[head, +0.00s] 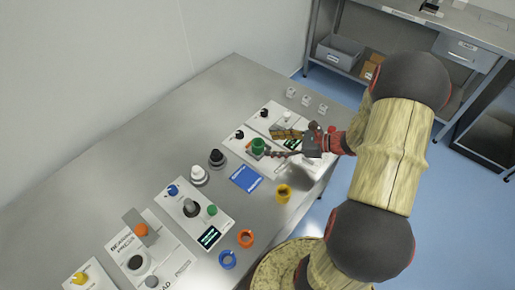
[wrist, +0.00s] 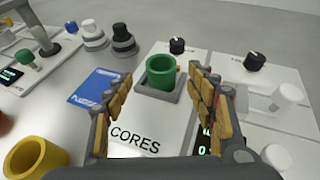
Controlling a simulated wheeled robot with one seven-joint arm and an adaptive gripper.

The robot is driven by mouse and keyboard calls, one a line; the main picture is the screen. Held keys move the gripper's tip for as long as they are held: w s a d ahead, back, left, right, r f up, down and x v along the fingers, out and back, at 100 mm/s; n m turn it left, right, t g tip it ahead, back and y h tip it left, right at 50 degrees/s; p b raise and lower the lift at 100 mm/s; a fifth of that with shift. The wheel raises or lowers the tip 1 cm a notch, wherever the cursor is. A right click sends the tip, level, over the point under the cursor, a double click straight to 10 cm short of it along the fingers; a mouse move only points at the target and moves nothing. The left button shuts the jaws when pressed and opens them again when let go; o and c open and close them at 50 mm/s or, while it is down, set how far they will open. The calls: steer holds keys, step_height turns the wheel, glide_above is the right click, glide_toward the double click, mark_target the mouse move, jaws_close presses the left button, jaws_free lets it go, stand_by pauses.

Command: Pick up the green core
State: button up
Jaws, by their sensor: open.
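The green core (head: 258,146) is an upright green ring on a grey holder (wrist: 172,97) on a white panel marked "CORES". In the wrist view the green core (wrist: 160,72) lies ahead, between the two finger lines. My gripper (head: 281,143) is open, with its yellow-padded fingers apart and nothing between the tips. In the wrist view my gripper (wrist: 161,82) has one finger on each side of the core's position. I cannot tell whether either finger touches the core.
A yellow ring (head: 283,193), an orange ring (head: 246,238) and a blue ring (head: 227,259) stand on the metal table (head: 110,190). A blue card (head: 246,179) lies left of the panel. Black knobs (wrist: 177,46) (wrist: 255,61) and white knobs (wrist: 285,96) rise near the core.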

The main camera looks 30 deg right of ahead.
mark_target(253, 143)
steer(key=b+x, duration=0.2)
steer(key=x, duration=0.4)
steer(key=shift+w+a+b, duration=0.2)
steer(key=shift+w+b, duration=0.2)
steer(key=shift+w, duration=0.05)
steer(key=shift+r, duration=0.1)
steer(key=shift+c, duration=0.7)
steer(key=c, duration=1.1)
